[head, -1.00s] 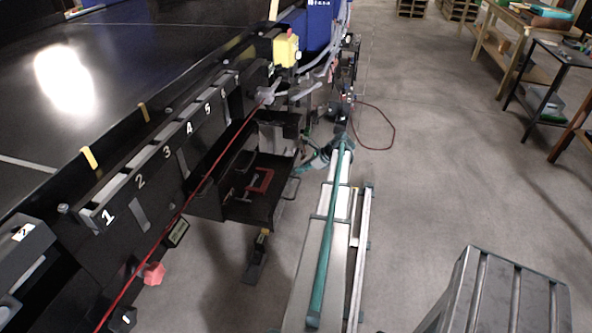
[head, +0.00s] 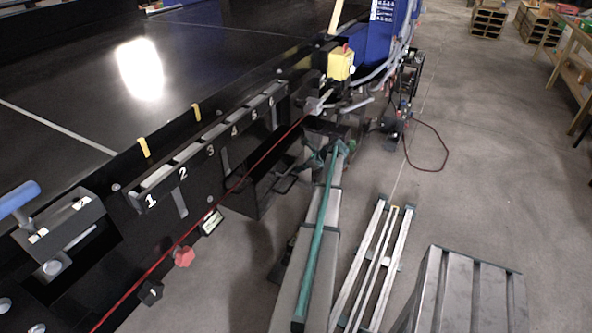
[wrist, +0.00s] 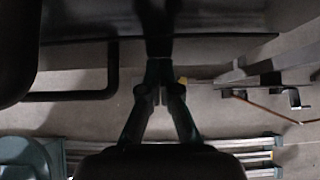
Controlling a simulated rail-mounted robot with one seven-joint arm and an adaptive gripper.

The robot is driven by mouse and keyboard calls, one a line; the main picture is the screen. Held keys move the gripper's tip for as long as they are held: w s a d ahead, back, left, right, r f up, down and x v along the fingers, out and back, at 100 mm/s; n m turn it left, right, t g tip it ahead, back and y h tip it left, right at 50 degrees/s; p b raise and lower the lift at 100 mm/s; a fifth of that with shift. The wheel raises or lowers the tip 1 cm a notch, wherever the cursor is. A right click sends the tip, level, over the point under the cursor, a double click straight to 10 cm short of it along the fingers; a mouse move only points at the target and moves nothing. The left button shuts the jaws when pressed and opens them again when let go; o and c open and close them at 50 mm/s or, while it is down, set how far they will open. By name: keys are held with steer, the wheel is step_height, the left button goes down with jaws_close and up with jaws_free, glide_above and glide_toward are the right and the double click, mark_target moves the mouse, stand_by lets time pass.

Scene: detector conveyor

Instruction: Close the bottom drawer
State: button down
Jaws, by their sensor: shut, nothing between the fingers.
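The bottom drawer (head: 283,184) is a dark tray under the conveyor's edge. In the head view only a small part shows to the left of my arm, and its front is hidden, so how far out it stands cannot be told there. In the wrist view a dark panel edge (wrist: 215,42) crosses the top, with a black bar handle (wrist: 75,96) at left. My gripper (wrist: 160,96) has its fingertips together and empty, pointing at that panel; contact cannot be told. In the head view my gripper (head: 316,160) is small and dark beside the drawer.
The conveyor (head: 80,90) has a numbered rail (head: 210,152) and a red cord along its side.

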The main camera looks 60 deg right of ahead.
steer(key=shift+w+d+r, duration=0.1)
steer(key=shift+w, duration=0.3)
steer(key=shift+s, duration=0.1)
